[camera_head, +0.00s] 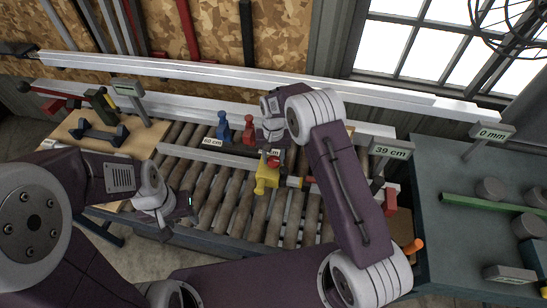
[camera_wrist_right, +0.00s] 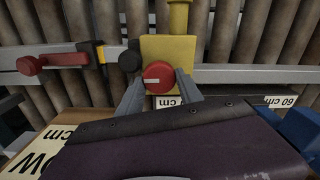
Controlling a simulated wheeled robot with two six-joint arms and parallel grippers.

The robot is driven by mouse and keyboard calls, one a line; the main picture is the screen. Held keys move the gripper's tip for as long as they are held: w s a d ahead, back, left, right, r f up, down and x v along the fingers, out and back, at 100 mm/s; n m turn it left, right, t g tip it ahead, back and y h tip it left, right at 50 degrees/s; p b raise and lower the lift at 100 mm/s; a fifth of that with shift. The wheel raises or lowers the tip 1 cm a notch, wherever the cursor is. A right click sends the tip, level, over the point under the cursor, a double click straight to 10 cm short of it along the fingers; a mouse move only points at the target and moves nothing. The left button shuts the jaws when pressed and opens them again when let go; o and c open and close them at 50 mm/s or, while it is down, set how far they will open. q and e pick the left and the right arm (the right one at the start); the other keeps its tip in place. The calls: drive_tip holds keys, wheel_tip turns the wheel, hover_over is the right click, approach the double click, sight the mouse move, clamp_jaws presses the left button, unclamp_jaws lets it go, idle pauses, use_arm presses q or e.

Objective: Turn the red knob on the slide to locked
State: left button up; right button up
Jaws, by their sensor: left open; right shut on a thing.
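The red knob (camera_head: 273,162) sits on the yellow slide block (camera_head: 266,181), which is on a grey rail across the rollers. In the right wrist view the knob (camera_wrist_right: 159,79) shows a pale pointer mark lying roughly sideways on its face. My right gripper (camera_wrist_right: 158,88) has one finger on each side of the knob and is shut on it. The gripper partly hides the knob in the head view. The yellow block (camera_wrist_right: 184,50) also shows in the wrist view. My left gripper (camera_head: 189,205) is open and empty over the front left of the rollers.
A 60 cm label (camera_head: 212,142) is on the rail, and a 39 cm sign (camera_head: 388,150) stands at right. Blue (camera_head: 223,127) and red (camera_head: 248,130) pieces stand behind the rail. A dark table (camera_head: 450,230) with a green bar lies right.

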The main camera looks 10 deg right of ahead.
sight(274, 159)
drive_tip(key=shift+w+r, duration=0.2)
drive_tip(key=o, duration=1.4)
drive_tip(key=shift+s, duration=0.15)
wheel_tip(274, 159, up, 9)
drive_tip(key=b, duration=0.1)
drive_tip(key=shift+b, duration=0.3)
